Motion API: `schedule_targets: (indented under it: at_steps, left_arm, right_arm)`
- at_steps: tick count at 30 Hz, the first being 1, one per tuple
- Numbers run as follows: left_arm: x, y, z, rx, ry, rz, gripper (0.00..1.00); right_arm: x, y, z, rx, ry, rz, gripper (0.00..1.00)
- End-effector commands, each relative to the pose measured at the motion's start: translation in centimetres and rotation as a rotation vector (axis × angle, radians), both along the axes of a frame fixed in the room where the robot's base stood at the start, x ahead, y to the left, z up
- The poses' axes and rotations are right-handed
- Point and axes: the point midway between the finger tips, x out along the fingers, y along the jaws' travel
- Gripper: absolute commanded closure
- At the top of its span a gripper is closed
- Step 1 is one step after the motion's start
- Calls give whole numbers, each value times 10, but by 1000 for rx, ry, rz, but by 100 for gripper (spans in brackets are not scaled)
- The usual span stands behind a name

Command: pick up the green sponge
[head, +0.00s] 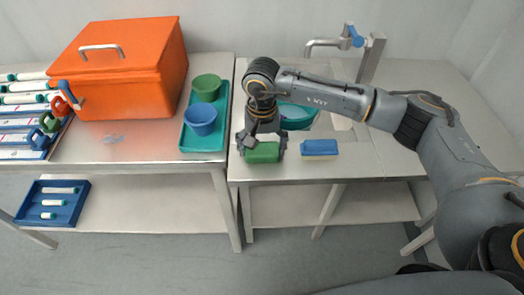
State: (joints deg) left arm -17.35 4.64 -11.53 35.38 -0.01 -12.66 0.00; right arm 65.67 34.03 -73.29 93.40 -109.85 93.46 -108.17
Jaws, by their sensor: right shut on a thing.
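The green sponge (263,153) is a small block at the front edge of the right-hand table. My right gripper (262,147) comes down over it from above, with a finger at each side, and is shut on it. I cannot tell whether the sponge still touches the table. My left gripper is not in view.
A blue sponge (319,147) lies just right of the green one. Behind stands a sink with a teal basin (297,115) and a tap (335,43). On the left table are a teal tray (188,141) with green and blue cups, and an orange box (120,70).

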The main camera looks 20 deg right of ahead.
Motion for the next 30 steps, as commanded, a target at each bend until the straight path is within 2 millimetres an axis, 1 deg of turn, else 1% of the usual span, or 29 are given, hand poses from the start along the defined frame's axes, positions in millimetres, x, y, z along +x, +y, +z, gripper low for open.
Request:
schedule_targets:
  at_steps: [6, 10, 14, 17, 20, 25, 27, 30]
  left_arm:
    - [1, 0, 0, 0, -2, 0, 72]
    - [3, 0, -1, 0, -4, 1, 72]
    - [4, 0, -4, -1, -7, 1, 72]
    - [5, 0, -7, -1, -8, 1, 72]
    - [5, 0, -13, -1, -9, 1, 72]
    - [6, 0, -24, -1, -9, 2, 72]
    - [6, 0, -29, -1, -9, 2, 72]
    - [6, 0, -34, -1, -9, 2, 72]
  right_arm:
    - [0, 0, 0, 0, 2, 0, 38]
    - [0, 0, 5, -1, 1, 0, 38]
    - [1, 0, 18, 0, -2, -1, 38]
    - [-2, 1, 34, 1, -3, 3, 38]
    - [-19, 6, 53, 0, -5, 6, 38]
    - [-52, 17, 92, -1, -6, 6, 38]
    - [-71, 23, 98, -1, -4, 8, 38]
    - [-93, 31, 108, -1, -4, 7, 38]
